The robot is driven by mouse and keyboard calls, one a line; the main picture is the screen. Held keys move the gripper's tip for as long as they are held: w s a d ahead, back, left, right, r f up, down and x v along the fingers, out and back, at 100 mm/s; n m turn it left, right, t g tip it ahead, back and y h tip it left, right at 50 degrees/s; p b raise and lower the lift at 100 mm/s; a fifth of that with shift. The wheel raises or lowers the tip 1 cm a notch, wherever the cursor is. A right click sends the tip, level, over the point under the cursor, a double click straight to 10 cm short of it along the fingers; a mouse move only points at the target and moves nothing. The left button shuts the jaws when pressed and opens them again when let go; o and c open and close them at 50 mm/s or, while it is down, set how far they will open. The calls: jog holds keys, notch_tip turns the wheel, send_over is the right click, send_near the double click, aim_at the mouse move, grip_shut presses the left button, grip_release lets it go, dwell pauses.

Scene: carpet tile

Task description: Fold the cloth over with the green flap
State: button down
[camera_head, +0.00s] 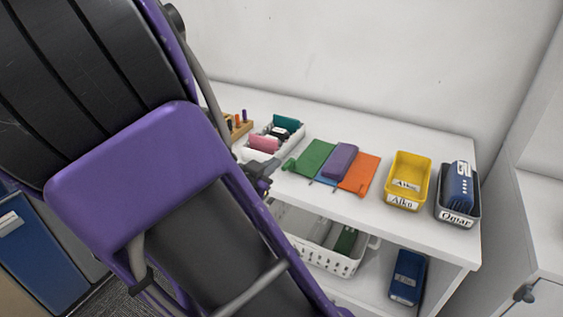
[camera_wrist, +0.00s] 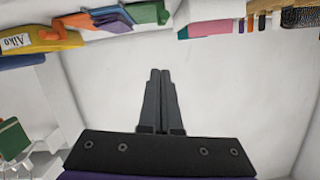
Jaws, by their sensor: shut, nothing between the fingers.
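The cloth lies on the white shelf top, with a green flap (camera_head: 312,157) on the left, an orange flap (camera_head: 360,176) on the right and a little blue showing at the front. A purple block-like piece (camera_head: 340,161) lies across its middle. The green flap is spread out to the side. In the wrist view, the green flap (camera_wrist: 147,13), purple piece (camera_wrist: 108,20) and orange flap (camera_wrist: 72,23) show at the top edge. My gripper (camera_wrist: 160,72) is shut and empty, apart from the cloth. My arm hides much of the head view's left side.
Right of the cloth stand a yellow bin (camera_head: 406,183) labelled Aiko and a grey bin (camera_head: 459,212) labelled Omar holding a blue item. A white tray (camera_head: 268,143) with pink and teal items is on the left. A white basket (camera_head: 330,259) and blue bin (camera_head: 407,276) are below.

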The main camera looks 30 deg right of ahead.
jog(key=b, duration=0.4)
send_over(286, 165)
jog(key=s, duration=0.2)
notch_tip(286, 165, down, 3)
jog(key=shift+w+a+f+b, duration=0.1)
jog(key=shift+a+f+b, duration=0.15)
jog(key=shift+f, duration=0.3)
jog(key=shift+w+a+f+b, duration=0.1)
jog(key=shift+a+f+b, duration=0.15)
jog(key=shift+f, duration=0.25)
jog(key=shift+w+f, duration=0.1)
jog(key=shift+f, duration=0.4)
jog(key=shift+a, duration=0.1)
jog(key=shift+w+a+f+p, duration=0.15)
jog(key=shift+w+f+p, duration=0.1)
jog(key=shift+f+p, duration=0.3)
jog(key=shift+f, duration=0.2)
